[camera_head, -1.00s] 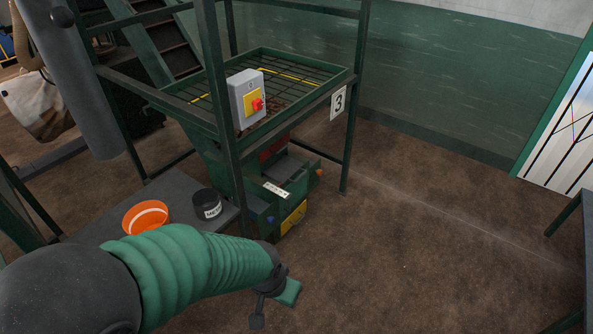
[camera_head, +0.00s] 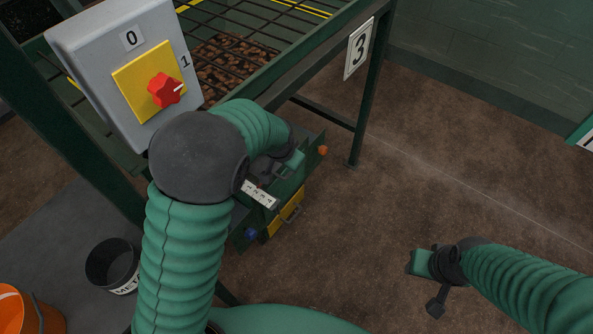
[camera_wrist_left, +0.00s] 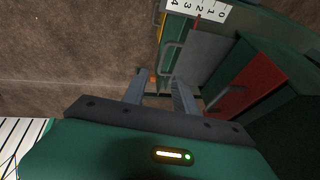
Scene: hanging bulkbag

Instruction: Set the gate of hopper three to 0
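Hopper three carries a white plate with a 3 (camera_head: 359,48). Under its grid is a green gate assembly with a white number scale (camera_head: 260,194), which also shows in the left wrist view (camera_wrist_left: 196,11) with numbers 0 to 4. A thin red mark meets the scale around 2. A grey plate (camera_wrist_left: 207,57) and a metal handle (camera_wrist_left: 171,57) are beside it. My left gripper (camera_head: 287,165) is at the gate; in the wrist view its fingers (camera_wrist_left: 161,85) are apart, near the handle, contact unclear. My right gripper (camera_head: 425,283) is over the floor, away from the hopper.
A grey switch box (camera_head: 120,70) with a red knob (camera_head: 165,90) is close at the upper left. A black bucket (camera_head: 112,264) and an orange bucket (camera_head: 28,312) stand at the lower left. A yellow panel (camera_head: 285,215) is below the scale. Floor to the right is clear.

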